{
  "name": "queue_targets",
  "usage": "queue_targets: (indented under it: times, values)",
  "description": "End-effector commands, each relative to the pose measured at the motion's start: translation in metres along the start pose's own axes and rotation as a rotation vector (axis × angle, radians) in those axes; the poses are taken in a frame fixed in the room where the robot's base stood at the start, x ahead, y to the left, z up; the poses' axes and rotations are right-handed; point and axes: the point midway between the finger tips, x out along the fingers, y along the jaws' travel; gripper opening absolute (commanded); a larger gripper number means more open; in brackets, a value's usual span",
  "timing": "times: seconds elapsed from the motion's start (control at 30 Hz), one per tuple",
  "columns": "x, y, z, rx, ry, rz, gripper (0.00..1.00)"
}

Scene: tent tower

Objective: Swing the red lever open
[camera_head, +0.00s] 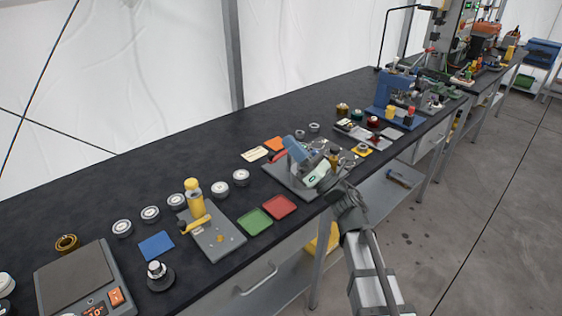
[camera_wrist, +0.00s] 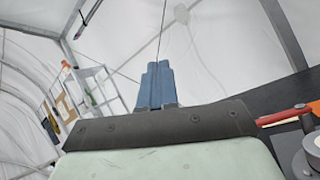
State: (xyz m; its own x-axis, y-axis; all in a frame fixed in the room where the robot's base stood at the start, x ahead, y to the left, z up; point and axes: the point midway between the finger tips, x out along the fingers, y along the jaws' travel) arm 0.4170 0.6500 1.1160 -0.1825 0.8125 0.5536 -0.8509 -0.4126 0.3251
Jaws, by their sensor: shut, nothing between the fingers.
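The red lever (camera_head: 279,156) shows as a short red bar beside a grey base plate (camera_head: 275,175) in the middle of the bench, partly hidden by my gripper. In the wrist view the red lever (camera_wrist: 286,117) lies at the right edge, running toward a grey round part. My gripper (camera_head: 290,140) hangs over the plate with its blue fingers together and empty. In the wrist view the shut fingers (camera_wrist: 156,70) are in the upper middle, left of the lever and apart from it in the picture. Whether they touch it cannot be told.
Red (camera_head: 279,207) and green (camera_head: 255,221) squares lie in front of the plate. A yellow-handled fixture (camera_head: 212,230) stands to the left. A blue press (camera_head: 395,95) and small parts stand to the right. The back of the bench is clear.

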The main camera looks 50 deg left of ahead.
Motion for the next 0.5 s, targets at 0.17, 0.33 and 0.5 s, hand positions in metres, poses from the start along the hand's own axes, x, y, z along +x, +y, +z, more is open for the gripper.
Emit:
queue_targets:
  times: [0.17,0.33,0.5]
  values:
    - [-0.042,-0.021,-0.018,-0.177,0.226,-0.086,0.00]
    - [-0.080,-0.042,-0.030,-0.313,0.409,-0.157,0.00]
    - [-0.106,-0.056,-0.036,-0.393,0.521,-0.202,0.00]
